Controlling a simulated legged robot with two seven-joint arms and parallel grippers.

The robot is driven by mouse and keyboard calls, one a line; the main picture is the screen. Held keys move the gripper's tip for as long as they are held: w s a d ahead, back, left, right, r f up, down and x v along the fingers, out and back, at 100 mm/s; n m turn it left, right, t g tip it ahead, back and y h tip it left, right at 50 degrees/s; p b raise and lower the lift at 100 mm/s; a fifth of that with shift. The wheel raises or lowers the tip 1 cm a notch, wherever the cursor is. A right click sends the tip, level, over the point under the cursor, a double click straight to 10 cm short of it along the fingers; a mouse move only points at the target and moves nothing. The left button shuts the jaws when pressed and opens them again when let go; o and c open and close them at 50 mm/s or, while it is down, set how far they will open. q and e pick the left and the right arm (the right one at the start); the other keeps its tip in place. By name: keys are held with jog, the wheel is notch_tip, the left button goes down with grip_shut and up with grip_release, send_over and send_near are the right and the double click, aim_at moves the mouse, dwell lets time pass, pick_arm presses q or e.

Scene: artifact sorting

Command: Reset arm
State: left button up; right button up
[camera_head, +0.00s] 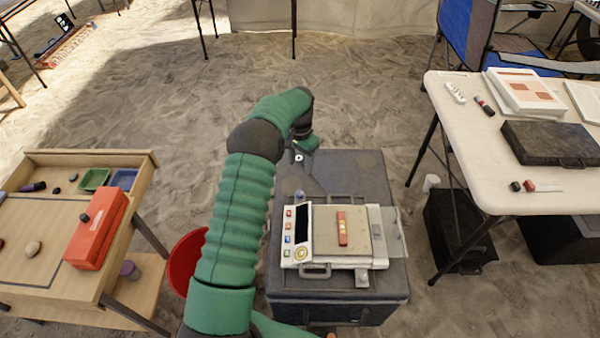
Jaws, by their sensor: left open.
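My left arm, in green sleeves, rises from the bottom centre and bends over toward the grey case. My left gripper (299,158) is small in the picture, at the far left part of the case, behind the white device. It is open, and I see nothing between its fingers. The white device (296,252) with coloured buttons and a dark screen sits on the grey case (375,172). A red bar (342,228) lies on the device's tan plate (325,218). The gripper is apart from the red bar. My right gripper is not in view.
A wooden table (40,215) at left bears a red box (97,228), stones, a green tray (94,179) and a blue tray (123,179). A red bucket (183,262) stands beside my arm. A white table (462,128) at right bears a black case (550,143).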

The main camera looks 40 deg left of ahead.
pick_arm(q)
jog(key=shift+r, duration=0.8)
